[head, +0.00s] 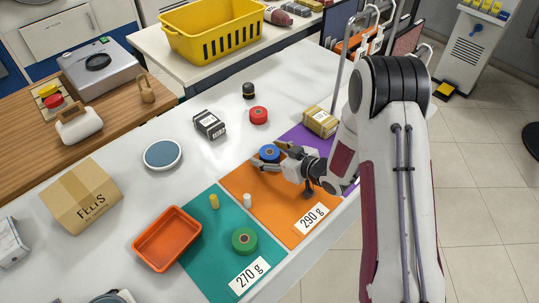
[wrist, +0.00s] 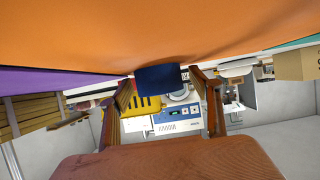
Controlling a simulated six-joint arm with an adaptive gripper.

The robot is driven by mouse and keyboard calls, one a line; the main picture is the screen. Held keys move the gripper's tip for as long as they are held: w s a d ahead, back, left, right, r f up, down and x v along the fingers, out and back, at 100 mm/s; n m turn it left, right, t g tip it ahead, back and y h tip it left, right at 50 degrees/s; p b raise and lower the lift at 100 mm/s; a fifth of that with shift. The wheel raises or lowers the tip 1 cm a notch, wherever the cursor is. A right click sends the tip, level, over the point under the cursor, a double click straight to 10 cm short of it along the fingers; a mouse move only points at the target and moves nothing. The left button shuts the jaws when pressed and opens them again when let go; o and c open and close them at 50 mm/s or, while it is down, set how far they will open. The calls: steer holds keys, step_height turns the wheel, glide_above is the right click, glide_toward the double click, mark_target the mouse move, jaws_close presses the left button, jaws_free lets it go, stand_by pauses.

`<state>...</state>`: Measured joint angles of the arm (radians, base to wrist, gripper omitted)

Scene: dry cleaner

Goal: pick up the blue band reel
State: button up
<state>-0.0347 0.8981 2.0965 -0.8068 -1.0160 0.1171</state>
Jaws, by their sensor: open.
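The blue band reel (head: 269,152) sits on the orange mat (head: 247,182) near its far edge. My gripper (head: 273,157) is low over the mat with its fingers pointing at the reel from the right. In the wrist view, which looks upside down, the blue reel (wrist: 158,77) shows between the two fingertips of my open gripper (wrist: 160,82). Gaps show on both sides in that view, and I see no grip on it. The gripper hides part of the reel's near side in the head view.
A red reel (head: 258,115) and a dark box (head: 209,124) are behind.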

mark_target(269, 152)
stand_by(0.4)
steer(key=c, duration=1.2)
steer(key=shift+r, duration=0.15)
steer(key=shift+r, duration=4.9)
